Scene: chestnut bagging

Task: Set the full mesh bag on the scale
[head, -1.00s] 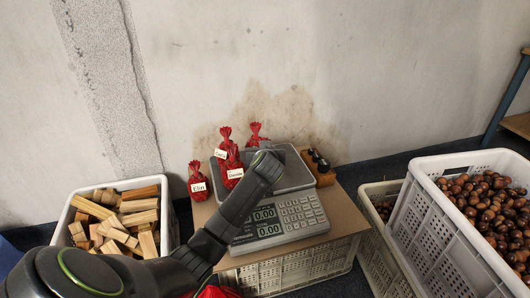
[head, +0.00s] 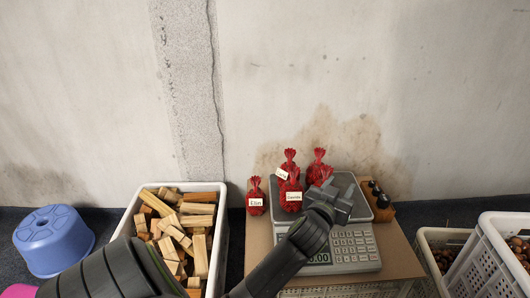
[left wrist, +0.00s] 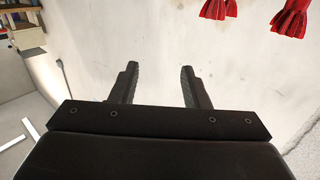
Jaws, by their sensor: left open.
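Several full red mesh bags with gathered tops stand at the scale. One with a white label (head: 256,197) stands on the board left of the scale. Another labelled bag (head: 291,196) stands at the left part of the scale's plate (head: 361,207). Two more red bags, one at the back left (head: 289,160) and one at the back right (head: 317,167), are partly hidden; I cannot tell if they rest on the plate. My left gripper (head: 338,196) is over the plate, open and empty. In the left wrist view its fingers (left wrist: 157,85) are apart, with red bag tops (left wrist: 291,20) beyond them.
A white crate of wood pieces (head: 222,205) stands left of the scale. A wooden block with dark knobs (head: 383,211) is right of it. Crates of chestnuts (head: 486,262) stand at the right. A blue tub (head: 54,240) is on the floor at left. The wall is behind.

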